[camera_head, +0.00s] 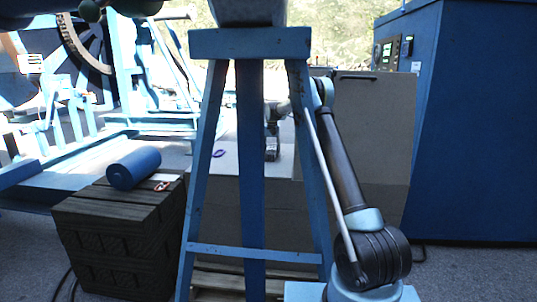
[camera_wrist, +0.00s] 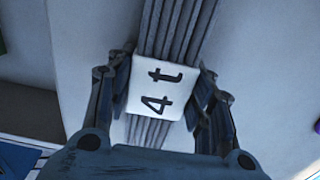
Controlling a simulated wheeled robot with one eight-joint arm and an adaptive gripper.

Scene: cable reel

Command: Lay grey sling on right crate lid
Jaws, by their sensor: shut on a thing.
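My gripper (camera_head: 271,148) shows small in the head view, between the legs of a blue trestle, low over a pale grey flat top (camera_head: 229,164). In the wrist view my gripper (camera_wrist: 161,75) is shut on the grey sling (camera_wrist: 178,30), with one finger on each side of its white label (camera_wrist: 157,88) marked "4t". The ribbed sling runs up and down past the label, over a pale surface. I cannot tell whether it touches that surface. The sling is not clear in the head view, and the trestle hides part of the flat top.
The blue trestle (camera_head: 250,45) stands close in front. A dark slatted crate (camera_head: 110,250) at left bears a blue roll (camera_head: 134,169) and an orange shackle (camera_head: 162,186). A small purple thing (camera_head: 218,154) lies on the pale top. A tall grey panel (camera_head: 372,135) and blue cabinet (camera_head: 470,130) stand right.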

